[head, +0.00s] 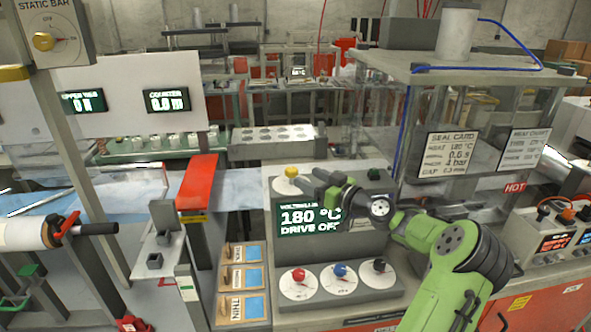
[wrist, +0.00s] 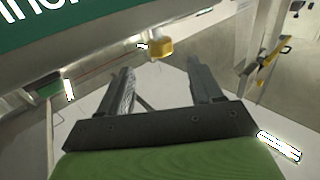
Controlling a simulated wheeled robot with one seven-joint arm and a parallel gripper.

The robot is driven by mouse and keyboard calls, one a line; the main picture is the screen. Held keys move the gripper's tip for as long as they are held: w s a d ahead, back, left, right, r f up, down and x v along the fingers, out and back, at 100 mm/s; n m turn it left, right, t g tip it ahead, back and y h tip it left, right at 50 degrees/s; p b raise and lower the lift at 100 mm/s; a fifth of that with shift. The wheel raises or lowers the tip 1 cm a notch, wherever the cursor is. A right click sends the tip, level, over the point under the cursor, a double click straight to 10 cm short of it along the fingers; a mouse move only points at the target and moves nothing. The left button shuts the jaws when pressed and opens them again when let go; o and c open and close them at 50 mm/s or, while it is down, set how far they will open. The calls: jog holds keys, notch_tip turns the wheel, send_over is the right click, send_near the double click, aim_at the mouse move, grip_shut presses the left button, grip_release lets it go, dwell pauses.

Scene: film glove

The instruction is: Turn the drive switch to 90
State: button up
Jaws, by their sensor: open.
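A control console (head: 335,255) stands at centre, its screen (head: 310,219) reading "180 °C" and "DRIVE OFF". A yellow knob (head: 291,172) sits on a white dial on top of it. Red (head: 298,275), blue (head: 339,270) and black (head: 378,265) knobs sit on white dials on its front. I cannot read which is the drive switch. My gripper (head: 312,181) is open and empty, just right of the yellow knob. In the wrist view the yellow knob (wrist: 160,48) shows beyond the gap between the spread fingers (wrist: 160,72), apart from them.
A static bar box (head: 45,40) with another yellow knob is at upper left. Wooden label blocks (head: 243,280) lie left of the console. A sealing frame with posts (head: 460,130) rises behind my arm at right. A red lever (head: 197,182) is at left. A grey box with knobs (head: 550,235) is far right.

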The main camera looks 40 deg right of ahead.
aim_at(296, 173)
jog(key=w, duration=0.6)
jog(key=shift+a+p, duration=0.25)
jog(key=shift+p, duration=0.1)
jog(key=c, duration=1.1)
jog(key=shift+o, duration=0.2)
